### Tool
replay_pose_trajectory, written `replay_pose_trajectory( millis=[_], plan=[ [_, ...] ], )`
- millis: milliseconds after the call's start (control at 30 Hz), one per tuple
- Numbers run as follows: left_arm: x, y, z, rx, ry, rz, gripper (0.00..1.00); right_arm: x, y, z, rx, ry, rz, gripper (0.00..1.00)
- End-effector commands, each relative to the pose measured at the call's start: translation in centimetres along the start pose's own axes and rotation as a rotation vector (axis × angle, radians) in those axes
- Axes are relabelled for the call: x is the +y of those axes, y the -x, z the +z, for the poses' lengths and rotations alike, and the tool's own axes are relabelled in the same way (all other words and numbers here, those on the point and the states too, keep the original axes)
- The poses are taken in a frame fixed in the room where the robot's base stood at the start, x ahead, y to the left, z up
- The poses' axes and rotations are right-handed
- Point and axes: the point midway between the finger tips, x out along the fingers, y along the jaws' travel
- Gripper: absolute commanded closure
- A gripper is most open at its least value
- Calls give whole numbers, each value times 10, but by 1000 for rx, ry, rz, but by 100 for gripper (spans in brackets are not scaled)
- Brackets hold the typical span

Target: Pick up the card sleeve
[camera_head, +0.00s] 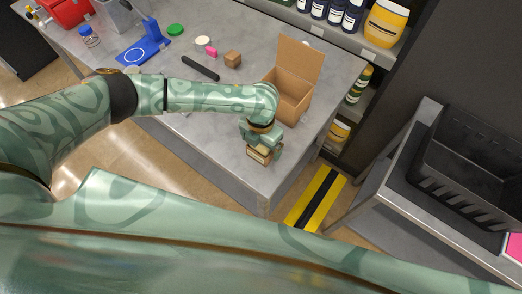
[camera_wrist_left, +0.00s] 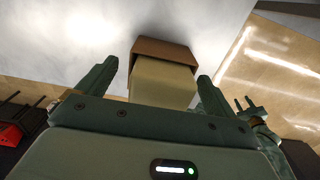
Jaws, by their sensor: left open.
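A small tan and brown block-like thing, which I take for the card sleeve (camera_head: 259,155), is at the near end of the grey table. In the left wrist view the card sleeve (camera_wrist_left: 160,82) shows a pale tan face and a brown end, between the two spread fingers. My left gripper (camera_head: 262,148) is over it from above. It also shows in the left wrist view (camera_wrist_left: 155,85), open, with a gap on each side of the sleeve. A small green two-pronged part at the right of the wrist view may be my right gripper (camera_wrist_left: 246,106); its jaws are unclear.
An open cardboard box (camera_head: 287,102) stands just behind my left gripper on the table (camera_head: 190,150). A black bar (camera_head: 200,68), a brown cube (camera_head: 233,59) and a blue stand (camera_head: 143,47) lie farther left. A black crate (camera_head: 470,150) is on a stand at right.

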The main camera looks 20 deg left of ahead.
Motion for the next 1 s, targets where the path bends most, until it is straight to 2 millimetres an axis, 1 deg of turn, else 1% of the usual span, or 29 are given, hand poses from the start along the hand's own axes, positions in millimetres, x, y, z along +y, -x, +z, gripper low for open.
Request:
replay_pose_trajectory(
  millis=[33,100,167,267,433,467,500,567,600,633,1000],
  plan=[
    [-1,-11,0,2,2,0,7,0,-2,0,0,0,0,64],
    [-1,-22,0,2,1,-1,7,0,-5,1,-1,0,0,64],
    [-1,-28,0,2,0,0,7,0,-6,1,-1,-1,0,64],
    [-1,-32,0,0,0,-1,7,0,-6,1,-1,-1,0,64],
    [-1,-31,0,0,0,-1,7,0,-6,1,-1,-1,0,64],
    [-1,-31,0,0,0,-1,13,0,-6,1,-1,-1,0,64],
    [-1,-31,0,0,0,-1,24,0,-6,1,-1,-1,0,64],
    [-1,-31,0,0,0,0,41,0,-6,1,-1,-1,0,64],
    [-1,-31,0,0,0,0,52,0,-6,1,-1,-1,0,64],
    [-1,-31,0,0,0,0,55,0,-6,1,-1,-1,0,64],
    [0,-28,1,-1,1,-1,55,-1,-5,0,0,0,-1,64]
  ],
)
